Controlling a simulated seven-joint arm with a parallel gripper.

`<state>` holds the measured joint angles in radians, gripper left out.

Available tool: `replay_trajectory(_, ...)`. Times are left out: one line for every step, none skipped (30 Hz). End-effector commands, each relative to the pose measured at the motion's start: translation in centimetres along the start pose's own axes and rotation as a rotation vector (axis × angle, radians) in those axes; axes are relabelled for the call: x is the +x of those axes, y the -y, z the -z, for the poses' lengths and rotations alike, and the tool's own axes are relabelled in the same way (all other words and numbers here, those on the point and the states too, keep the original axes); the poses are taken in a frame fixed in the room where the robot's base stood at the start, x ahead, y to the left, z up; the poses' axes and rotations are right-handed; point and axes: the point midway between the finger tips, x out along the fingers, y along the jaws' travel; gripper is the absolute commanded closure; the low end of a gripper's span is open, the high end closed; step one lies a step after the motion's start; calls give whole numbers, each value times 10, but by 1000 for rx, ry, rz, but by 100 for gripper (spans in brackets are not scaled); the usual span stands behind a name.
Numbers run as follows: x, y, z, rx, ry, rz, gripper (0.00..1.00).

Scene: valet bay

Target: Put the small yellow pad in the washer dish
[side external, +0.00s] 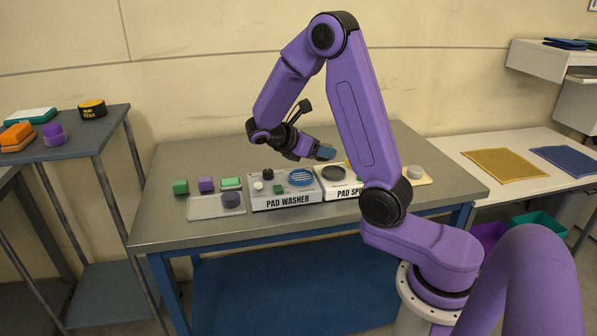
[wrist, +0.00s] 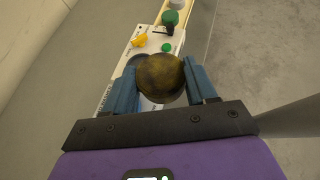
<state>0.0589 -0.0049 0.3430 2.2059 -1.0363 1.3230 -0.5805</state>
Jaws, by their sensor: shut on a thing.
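My gripper (wrist: 163,84) is shut on a small round pad (wrist: 160,75), dull yellow with dark brown stains, held between its blue fingers. In the side view my gripper (side external: 324,152) is in the air above the back of the two white machines; the pad cannot be made out there. The white pad washer (side external: 283,202) stands on the grey bench, with its blue washer dish (side external: 301,177) in its top. The dish lies below and left of my gripper in that view and looks empty. I cannot make out the washer dish in the wrist view.
The pad spinner (side external: 346,193), with a dark round dish, stands right of the washer, partly behind my arm. A yellow knob (wrist: 139,41) shows on a white machine. A clear tray with a dark round piece (side external: 231,199), green blocks and a purple block (side external: 206,184) are left.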

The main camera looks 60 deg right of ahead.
Motion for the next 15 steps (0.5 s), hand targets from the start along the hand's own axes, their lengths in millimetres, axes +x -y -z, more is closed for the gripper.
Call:
replay_trajectory(4,-9,4,-1,0,3,72)
replay_trajectory(6,-15,6,0,0,3,72)
replay_trajectory(8,-22,8,0,0,3,72)
replay_trajectory(9,-28,10,0,0,3,72)
replay_trajectory(11,-33,12,0,0,2,72)
replay_trajectory(13,-41,15,-1,0,1,72)
replay_trajectory(15,-47,17,-1,0,1,72)
replay_trajectory(17,-52,19,-1,0,1,72)
replay_trajectory(19,-59,22,-2,1,2,72)
replay_trajectory(22,-62,26,-3,1,2,72)
replay_trajectory(24,-65,30,-4,1,3,72)
replay_trajectory(28,-70,35,-3,0,2,72)
replay_trajectory(30,-73,38,-3,0,2,72)
replay_trajectory(32,-77,42,-2,0,1,72)
replay_trajectory(35,-81,46,-3,0,1,72)
